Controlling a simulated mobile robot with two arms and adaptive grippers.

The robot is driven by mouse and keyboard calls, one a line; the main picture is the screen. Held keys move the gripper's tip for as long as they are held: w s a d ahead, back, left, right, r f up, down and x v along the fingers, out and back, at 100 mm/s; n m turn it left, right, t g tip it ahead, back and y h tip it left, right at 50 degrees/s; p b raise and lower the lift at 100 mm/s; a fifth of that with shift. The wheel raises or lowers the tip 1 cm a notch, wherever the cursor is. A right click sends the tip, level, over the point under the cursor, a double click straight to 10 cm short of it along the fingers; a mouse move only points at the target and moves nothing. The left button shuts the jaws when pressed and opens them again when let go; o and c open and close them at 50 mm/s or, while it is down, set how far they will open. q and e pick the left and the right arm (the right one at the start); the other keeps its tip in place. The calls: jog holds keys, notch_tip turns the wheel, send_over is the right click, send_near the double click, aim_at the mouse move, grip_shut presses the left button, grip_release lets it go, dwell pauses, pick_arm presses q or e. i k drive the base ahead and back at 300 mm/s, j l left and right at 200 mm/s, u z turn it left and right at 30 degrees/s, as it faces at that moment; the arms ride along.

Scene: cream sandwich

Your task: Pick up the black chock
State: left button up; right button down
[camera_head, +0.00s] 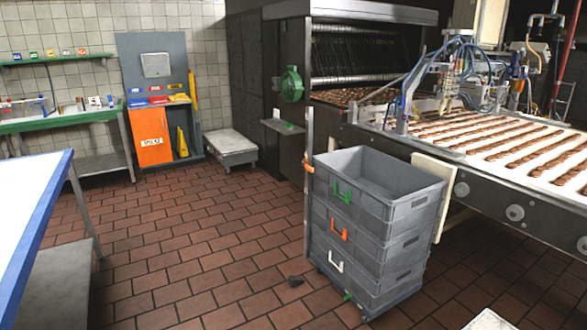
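A small dark wedge-shaped piece, which looks like the black chock (295,281), lies on the brown tiled floor. It is just left of the lower corner of a stack of grey crates, with a small gap of floor between them. It is small and dark in the picture, so its details are hard to tell. Neither of my grippers shows in the head view.
The grey crates (408,217) stand on a low base beside the conveyor (480,160). A thin upright post (308,130) rises at their left. A blue-edged table (20,225) is at the left. The floor (190,260) between is clear.

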aim_at(294, 281)
jog(key=i+j+u, duration=0.15)
jog(key=i+u, duration=0.3)
jog(key=i, duration=0.45)
jog(key=i+l+u, duration=0.15)
jog(key=i+u, duration=0.25)
jog(key=i, duration=0.45)
jog(key=i+j+z, duration=0.1)
jog(key=i+z, duration=0.35)
jog(key=i+j+z, duration=0.2)
jog(key=i+z, duration=0.25)
jog(key=i+j+z, duration=0.25)
jog(key=z, duration=0.2)
